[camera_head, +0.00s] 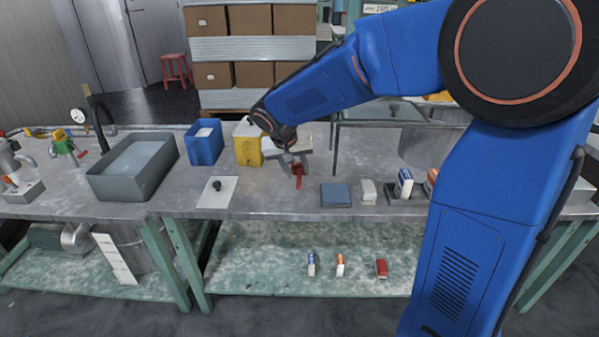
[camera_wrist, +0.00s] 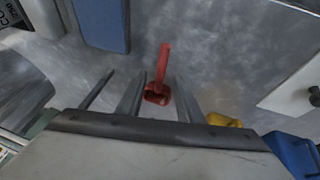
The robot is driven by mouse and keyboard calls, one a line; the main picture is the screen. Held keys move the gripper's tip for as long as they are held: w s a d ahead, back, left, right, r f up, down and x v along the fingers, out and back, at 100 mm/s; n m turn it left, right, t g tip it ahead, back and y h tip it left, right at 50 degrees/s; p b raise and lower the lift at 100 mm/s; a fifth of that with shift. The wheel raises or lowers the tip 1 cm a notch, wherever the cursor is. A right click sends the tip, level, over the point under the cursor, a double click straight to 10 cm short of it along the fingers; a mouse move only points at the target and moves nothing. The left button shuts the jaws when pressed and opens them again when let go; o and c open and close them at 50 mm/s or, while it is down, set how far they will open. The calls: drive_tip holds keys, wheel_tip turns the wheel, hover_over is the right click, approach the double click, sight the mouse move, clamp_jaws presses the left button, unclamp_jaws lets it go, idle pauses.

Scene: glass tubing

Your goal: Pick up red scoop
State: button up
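The red scoop (camera_head: 298,178) lies on the grey workbench in the head view, just below my gripper (camera_head: 291,151). In the wrist view the scoop (camera_wrist: 164,62) has its handle pointing up the picture and its bowl towards my gripper (camera_wrist: 160,98). My gripper is open, with its fingers spread. The scoop's bowl appears between the middle and right prongs. The scoop looks to be on the bench, and I see no finger closed on it.
A yellow bin (camera_head: 246,152) and a blue bin (camera_head: 205,150) stand left of my gripper. A white plate with a black knob (camera_head: 217,186) lies front left. A blue pad (camera_head: 336,196), a white block (camera_head: 367,192) and small boxes (camera_head: 404,184) are to the right. A grey basin (camera_head: 140,187) is farther left.

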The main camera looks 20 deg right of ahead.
drive_tip(key=shift+x, duration=1.1)
clamp_jaws()
